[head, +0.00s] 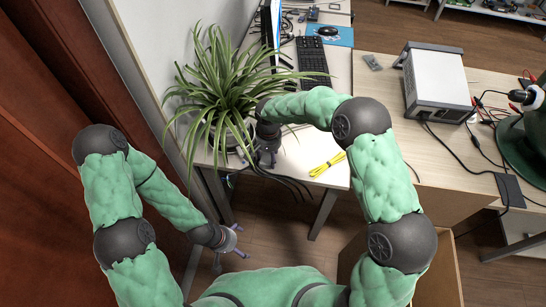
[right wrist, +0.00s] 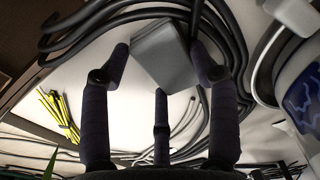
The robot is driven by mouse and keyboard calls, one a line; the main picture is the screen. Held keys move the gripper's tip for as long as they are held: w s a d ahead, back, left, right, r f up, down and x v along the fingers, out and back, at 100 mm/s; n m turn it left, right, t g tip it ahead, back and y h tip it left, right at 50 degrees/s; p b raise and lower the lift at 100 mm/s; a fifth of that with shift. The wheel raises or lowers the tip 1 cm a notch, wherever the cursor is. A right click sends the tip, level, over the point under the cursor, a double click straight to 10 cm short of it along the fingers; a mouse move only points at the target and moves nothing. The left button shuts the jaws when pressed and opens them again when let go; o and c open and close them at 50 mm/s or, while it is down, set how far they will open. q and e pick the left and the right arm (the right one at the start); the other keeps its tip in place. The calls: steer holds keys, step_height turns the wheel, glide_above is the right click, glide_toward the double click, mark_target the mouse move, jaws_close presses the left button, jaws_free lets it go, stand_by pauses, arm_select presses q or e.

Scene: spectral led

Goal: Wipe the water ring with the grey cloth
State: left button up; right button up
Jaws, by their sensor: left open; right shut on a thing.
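The grey cloth (right wrist: 160,57) is a folded grey block between the fingers of my right gripper (right wrist: 162,88) in the right wrist view. The right gripper is shut on it. In the head view my right gripper (head: 268,152) is low over the white tabletop (head: 308,148), beside the plant, and the cloth cannot be made out there. I cannot make out the water ring in either view. My left gripper (head: 233,240) is open and empty, over the floor in front of the table.
A spiky potted plant (head: 222,85) stands left of my right gripper; its blue-and-white pot (right wrist: 304,92) is close on the right in the wrist view. Black cables (head: 285,183) cross the table's front edge. A yellow cable bundle (head: 327,164) lies to the right. A keyboard (head: 312,60) is behind.

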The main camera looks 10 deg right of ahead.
steer(key=shift+s, duration=0.15)
steer(key=shift+s+d+r, duration=0.1)
steer(key=shift+s+d, duration=0.15)
steer(key=shift+d, duration=0.85)
steer(key=shift+s+d, duration=0.25)
steer(key=shift+d, duration=0.85)
steer(key=shift+a, duration=0.1)
steer(key=shift+w+a, duration=0.2)
steer(key=shift+a, duration=0.5)
steer(key=shift+w+a, duration=0.25)
steer(key=shift+a, duration=0.45)
steer(key=shift+w+a, duration=0.2)
steer(key=shift+a, duration=0.5)
steer(key=shift+d, duration=0.1)
steer(key=shift+s+d, duration=0.25)
steer(key=shift+d, duration=0.45)
steer(key=shift+s+d, duration=0.2)
steer(key=shift+d, duration=0.45)
steer(key=shift+s+d, duration=0.25)
steer(key=shift+d, duration=0.45)
